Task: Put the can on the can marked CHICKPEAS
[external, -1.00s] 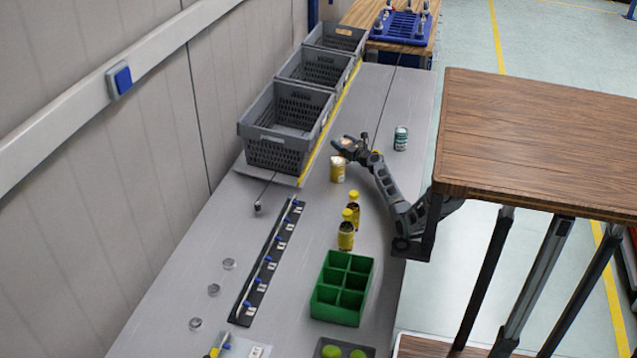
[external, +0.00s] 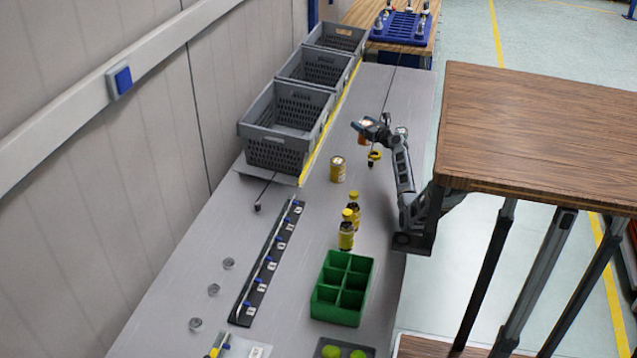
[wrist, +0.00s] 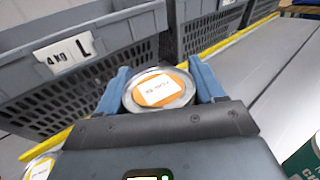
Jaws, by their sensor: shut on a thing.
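My gripper (external: 366,130) is shut on an orange can (external: 363,139) and holds it above the table. In the wrist view, the can's silver-rimmed top (wrist: 160,90) with a white label sits between my two fingers. A yellow can (external: 337,170) stands upright on the table, below and left of my gripper, apart from the held can. It also seems to show at the lower left of the wrist view (wrist: 40,168). A green can (external: 402,131) is mostly hidden by my arm; it shows at the lower right of the wrist view (wrist: 304,162). I cannot read CHICKPEAS on any can.
A small yellow and dark thing (external: 374,157) lies beside my arm. Grey crates (external: 272,152) line the wall side. Two yellow-capped bottles (external: 347,238) and a green divided box (external: 326,312) stand nearer the camera. The table between the crates and yellow can is clear.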

